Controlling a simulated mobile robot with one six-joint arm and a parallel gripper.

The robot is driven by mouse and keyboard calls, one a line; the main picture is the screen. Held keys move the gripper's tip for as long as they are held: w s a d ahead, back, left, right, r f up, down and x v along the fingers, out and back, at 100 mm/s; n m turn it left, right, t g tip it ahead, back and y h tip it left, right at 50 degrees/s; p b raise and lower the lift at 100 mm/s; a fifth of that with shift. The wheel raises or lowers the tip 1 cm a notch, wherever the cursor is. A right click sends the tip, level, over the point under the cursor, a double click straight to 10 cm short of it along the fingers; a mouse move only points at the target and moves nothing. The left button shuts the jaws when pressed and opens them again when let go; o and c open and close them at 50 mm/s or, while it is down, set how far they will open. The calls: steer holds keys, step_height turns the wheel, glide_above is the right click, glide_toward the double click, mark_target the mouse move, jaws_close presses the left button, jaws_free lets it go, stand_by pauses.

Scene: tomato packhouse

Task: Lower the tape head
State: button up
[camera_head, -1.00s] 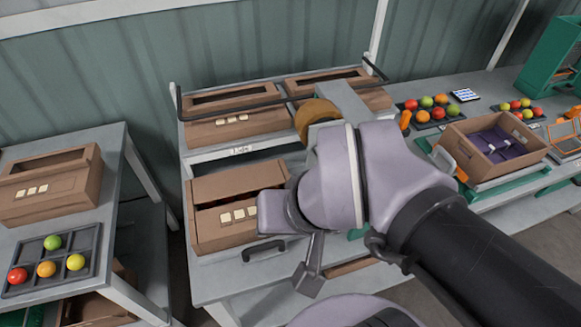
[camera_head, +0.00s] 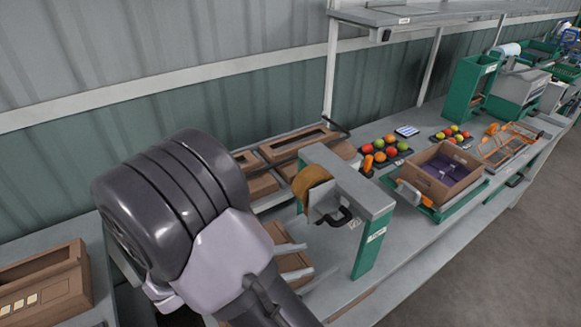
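The tape station is a grey and green arch (camera_head: 372,240) on the long bench, right of the picture's middle. Its tape head (camera_head: 326,202) hangs under the top beam, with a brown tape roll (camera_head: 310,183) and a black handle (camera_head: 341,217). The head appears raised above the bench top. An open brown carton (camera_head: 291,264) lies to the left of the arch, partly hidden by my arm. My arm's dark and lilac links fill the left foreground. I cannot make out my gripper; two pale bars beside the carton may be station guides or fingers.
More cartons (camera_head: 298,142) stand behind the arch. A brown crate with a purple lining (camera_head: 442,176) and tomato trays are to its right. A side table (camera_head: 82,315) with a carton is at lower left. The bench front right of the arch is clear.

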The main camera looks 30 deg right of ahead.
steer(key=w+a+f+n+t+h, duration=0.1)
steer(key=w+a+n+t+h, duration=0.1)
steer(key=w+n+t, duration=0.15)
steer(key=b, duration=0.3)
glide_toward(353, 216)
steer(key=shift+h, duration=0.3)
steer(key=d, duration=0.5)
steer(key=w+d+f, duration=0.1)
steer(key=d, duration=0.1)
steer(key=shift+w+d, duration=0.15)
steer(key=shift+d, duration=0.05)
steer(key=shift+f, duration=0.1)
jaws_close()
steer(key=shift+f, duration=0.1)
